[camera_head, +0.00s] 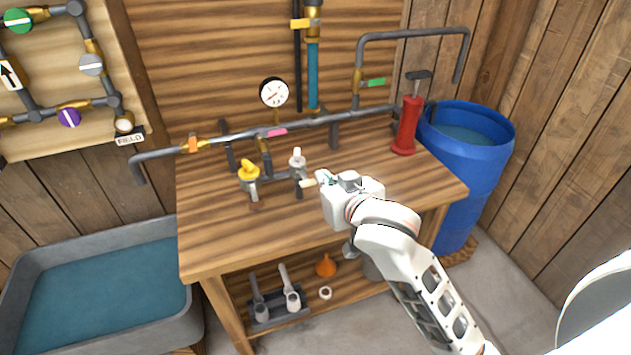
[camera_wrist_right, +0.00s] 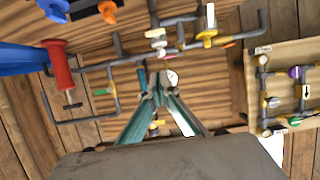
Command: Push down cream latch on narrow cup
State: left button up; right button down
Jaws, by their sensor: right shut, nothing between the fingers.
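A narrow grey cup with a whitish top (camera_head: 297,163) stands on the pipework above the wooden bench, also visible in the wrist view (camera_wrist_right: 157,38). A small cream lever (camera_head: 309,183) sticks out at its lower right, close to my right gripper's tips. Whether they touch is unclear. My right gripper (camera_head: 323,178) is shut and empty, just right of the cup. Its fingers meet at a point in the wrist view (camera_wrist_right: 158,92). A similar cup with a yellow top (camera_head: 249,172) stands to the left. My left gripper is not in view.
A grey pipe with a gauge (camera_head: 273,92) runs behind the cups. A red pump (camera_head: 406,127) stands at the bench's right, beside a blue barrel (camera_head: 470,150). The bench's front left (camera_head: 215,235) is clear. A water trough (camera_head: 100,290) stands left.

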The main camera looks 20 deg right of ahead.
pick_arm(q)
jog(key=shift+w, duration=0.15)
pick_arm(e)
send_over(305, 178)
jog(key=s, duration=0.3)
notch_tip(305, 178, down, 4)
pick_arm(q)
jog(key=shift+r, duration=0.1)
pick_arm(e)
jog(key=shift+s+d+f, duration=0.1)
jog(key=shift+s+f, duration=0.15)
jog(key=shift+f, duration=0.7)
jog(key=shift+s+d+f, duration=0.1)
jog(key=shift+s+f, duration=0.15)
jog(key=shift+f, duration=0.7)
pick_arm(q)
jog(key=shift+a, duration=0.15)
